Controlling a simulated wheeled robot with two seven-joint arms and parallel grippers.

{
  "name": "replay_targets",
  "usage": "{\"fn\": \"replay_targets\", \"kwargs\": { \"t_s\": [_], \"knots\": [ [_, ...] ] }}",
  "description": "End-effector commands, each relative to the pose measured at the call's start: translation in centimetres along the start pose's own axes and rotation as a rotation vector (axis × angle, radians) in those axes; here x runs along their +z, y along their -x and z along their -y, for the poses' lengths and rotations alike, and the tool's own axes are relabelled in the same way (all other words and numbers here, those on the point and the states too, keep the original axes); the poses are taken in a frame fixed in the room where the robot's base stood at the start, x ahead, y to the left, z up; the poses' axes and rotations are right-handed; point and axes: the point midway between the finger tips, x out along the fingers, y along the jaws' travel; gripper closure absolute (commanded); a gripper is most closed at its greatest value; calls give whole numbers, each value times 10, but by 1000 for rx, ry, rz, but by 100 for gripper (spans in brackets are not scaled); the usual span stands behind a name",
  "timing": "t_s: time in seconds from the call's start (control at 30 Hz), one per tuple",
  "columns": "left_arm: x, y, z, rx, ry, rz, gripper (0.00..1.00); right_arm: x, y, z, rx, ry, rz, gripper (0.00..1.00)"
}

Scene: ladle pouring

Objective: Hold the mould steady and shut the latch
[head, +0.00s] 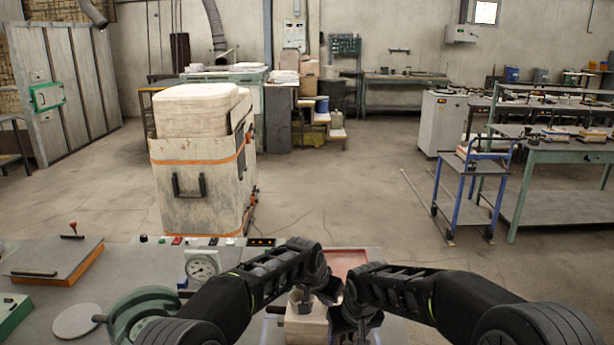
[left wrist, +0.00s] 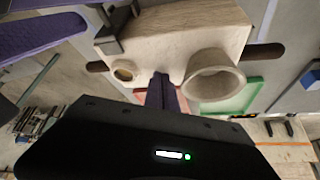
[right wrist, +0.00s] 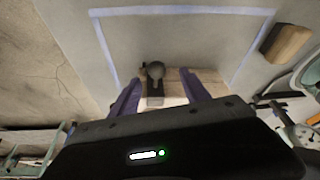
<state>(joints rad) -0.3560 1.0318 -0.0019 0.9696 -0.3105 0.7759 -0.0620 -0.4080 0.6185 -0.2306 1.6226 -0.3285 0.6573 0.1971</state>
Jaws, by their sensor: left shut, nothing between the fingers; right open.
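The mould (head: 305,325) is a pale block on the bench at the bottom of the head view, partly hidden by my arms. In the left wrist view its top (left wrist: 160,45) shows a round funnel-like cup and a smaller hole. My left gripper (left wrist: 162,78) is shut and empty, its fingertips at the mould's edge between cup and hole; I cannot tell whether they touch. My right gripper (right wrist: 162,88) is open, one finger on each side of the dark latch (right wrist: 155,75) on the mould. The latch also shows at the mould's edge in the left wrist view (left wrist: 110,38).
A blue tape outline (right wrist: 190,11) marks the bench around the mould. A dial gauge (head: 202,265) and a green curved piece (head: 145,305) stand left of my left arm. A reddish tray (head: 347,260) lies just behind the grippers. A flat plate (head: 55,260) lies farther left.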

Motion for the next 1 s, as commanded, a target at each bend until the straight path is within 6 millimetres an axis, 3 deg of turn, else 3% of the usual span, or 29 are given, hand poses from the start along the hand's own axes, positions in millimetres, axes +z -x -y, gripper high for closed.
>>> {"fn": "replay_targets", "kwargs": {
  "t_s": [0.03,0.7,1.0],
  "knots": [
    [11,-9,-1,2,-1,27,100,0,4,0,0,0,-2,45],
    [11,-9,-2,4,-1,26,100,1,60,1,0,1,0,45],
    [11,-9,-2,4,-1,26,100,1,63,1,0,1,1,45]
  ]
}}
